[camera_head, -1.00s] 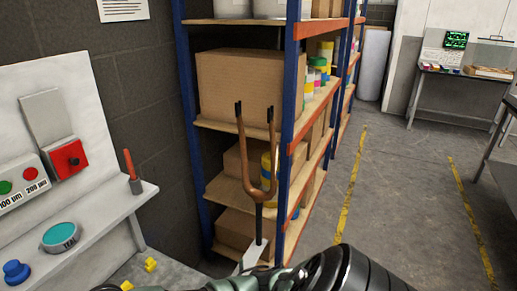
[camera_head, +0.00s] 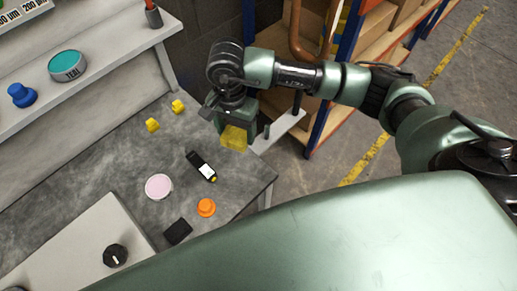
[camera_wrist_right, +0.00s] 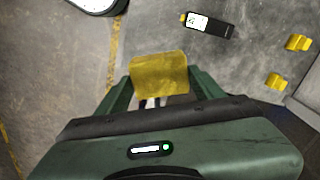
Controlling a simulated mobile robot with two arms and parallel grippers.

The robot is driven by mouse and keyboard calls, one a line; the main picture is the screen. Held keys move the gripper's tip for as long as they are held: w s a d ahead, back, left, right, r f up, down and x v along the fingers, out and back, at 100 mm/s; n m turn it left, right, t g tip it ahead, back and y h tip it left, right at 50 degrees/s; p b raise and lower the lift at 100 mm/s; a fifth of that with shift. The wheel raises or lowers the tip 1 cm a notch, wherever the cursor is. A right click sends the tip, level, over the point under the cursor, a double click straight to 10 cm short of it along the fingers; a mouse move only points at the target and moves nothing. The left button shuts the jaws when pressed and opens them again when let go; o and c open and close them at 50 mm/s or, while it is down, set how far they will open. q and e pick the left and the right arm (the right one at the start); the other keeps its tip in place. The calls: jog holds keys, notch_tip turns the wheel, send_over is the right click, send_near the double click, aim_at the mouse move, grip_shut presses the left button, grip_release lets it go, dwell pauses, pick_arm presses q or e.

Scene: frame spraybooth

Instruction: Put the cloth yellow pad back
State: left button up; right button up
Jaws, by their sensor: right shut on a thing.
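The yellow cloth pad (camera_head: 234,138) is a flat square held in my right gripper (camera_head: 237,125), by the right-hand edge of the grey bench. In the right wrist view the pad (camera_wrist_right: 159,74) spans between the two green fingers, which are shut on it. The pad looks raised above what lies below, but its exact height cannot be told. My left gripper is not in view.
The grey bench (camera_head: 120,160) holds two small yellow blocks (camera_head: 152,125), a black device (camera_head: 201,166), a pink disc (camera_head: 159,187) and an orange knob (camera_head: 206,208). Shelving stands behind.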

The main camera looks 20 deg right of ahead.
jog(key=shift+w+d+f, duration=0.2)
jog(key=shift+d+f, duration=0.35)
jog(key=shift+d, duration=0.05)
notch_tip(320, 180, down, 15)
jog(key=shift+a+r+p, duration=0.1)
jog(key=shift+r+p, duration=0.05)
jog(key=shift+p, duration=0.3)
jog(key=shift+f, duration=2.05)
jog(key=o, duration=1.3)
jog(key=shift+o, duration=0.2)
notch_tip(320, 180, up, 12)
